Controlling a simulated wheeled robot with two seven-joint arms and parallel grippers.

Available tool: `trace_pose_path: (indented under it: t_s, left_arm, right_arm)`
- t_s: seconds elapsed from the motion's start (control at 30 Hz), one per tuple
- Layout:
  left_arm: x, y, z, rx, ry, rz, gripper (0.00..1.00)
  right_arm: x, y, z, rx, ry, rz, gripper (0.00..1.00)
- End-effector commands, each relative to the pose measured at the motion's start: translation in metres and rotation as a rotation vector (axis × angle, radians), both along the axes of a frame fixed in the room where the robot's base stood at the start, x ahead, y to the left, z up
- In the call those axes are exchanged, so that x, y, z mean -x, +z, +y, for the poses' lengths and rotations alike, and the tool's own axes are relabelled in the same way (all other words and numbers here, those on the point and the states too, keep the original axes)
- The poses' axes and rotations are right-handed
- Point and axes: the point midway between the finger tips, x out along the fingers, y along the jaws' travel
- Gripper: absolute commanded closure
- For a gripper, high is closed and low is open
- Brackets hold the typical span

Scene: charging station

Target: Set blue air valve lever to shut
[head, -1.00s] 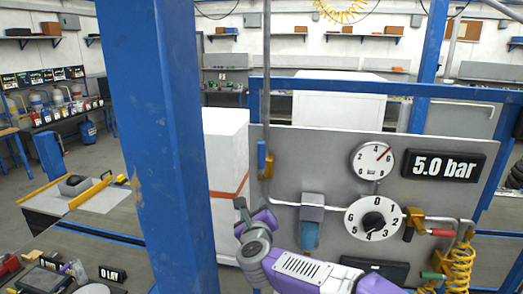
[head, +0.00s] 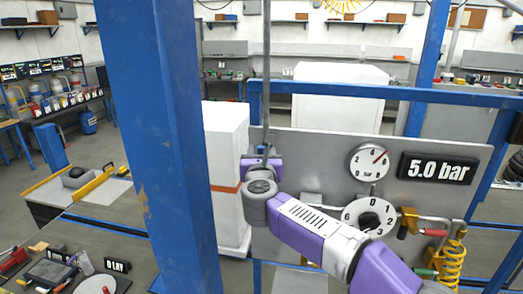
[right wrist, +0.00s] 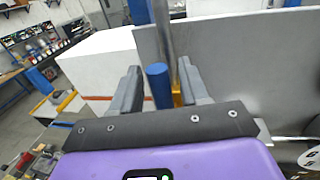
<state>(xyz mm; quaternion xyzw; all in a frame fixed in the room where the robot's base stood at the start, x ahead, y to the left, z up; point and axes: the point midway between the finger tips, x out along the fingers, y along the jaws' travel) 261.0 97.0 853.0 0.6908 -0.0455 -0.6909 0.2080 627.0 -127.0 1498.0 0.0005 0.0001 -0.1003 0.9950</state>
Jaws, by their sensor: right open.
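The blue air valve lever (right wrist: 157,84) shows in the right wrist view as an upright blue cylinder. It stands between the two grey fingers of my right gripper (right wrist: 158,85), which are open, with a visible gap on each side. The yellow valve body (right wrist: 177,96) and a vertical grey pipe (right wrist: 163,32) are just right of the lever. In the head view my right gripper (head: 262,164) is in front of the pipe at the panel's left edge and hides the lever. My left gripper is not in view.
A white box (head: 228,160) is behind.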

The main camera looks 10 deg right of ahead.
Motion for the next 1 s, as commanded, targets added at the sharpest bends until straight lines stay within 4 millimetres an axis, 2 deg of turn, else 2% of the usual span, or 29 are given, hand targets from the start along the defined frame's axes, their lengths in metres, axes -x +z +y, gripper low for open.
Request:
trace_pose_path:
  t_s: [0.23,0.53,0.83,1.0]
  left_arm:
    - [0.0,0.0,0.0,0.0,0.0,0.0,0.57]
    - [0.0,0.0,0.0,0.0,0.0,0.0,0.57]
    - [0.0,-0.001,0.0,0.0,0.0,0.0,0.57]
    - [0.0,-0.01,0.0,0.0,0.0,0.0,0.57]
  right_arm:
    - [-0.001,-0.001,0.0,0.001,0.0,0.0,0.55]
    - [-0.001,0.0,0.0,0.001,0.001,0.0,1.0]
    - [-0.001,0.0,0.0,-0.002,0.001,-0.001,1.0]
    - [0.0,-0.002,-0.002,-0.027,0.001,-0.014,1.0]
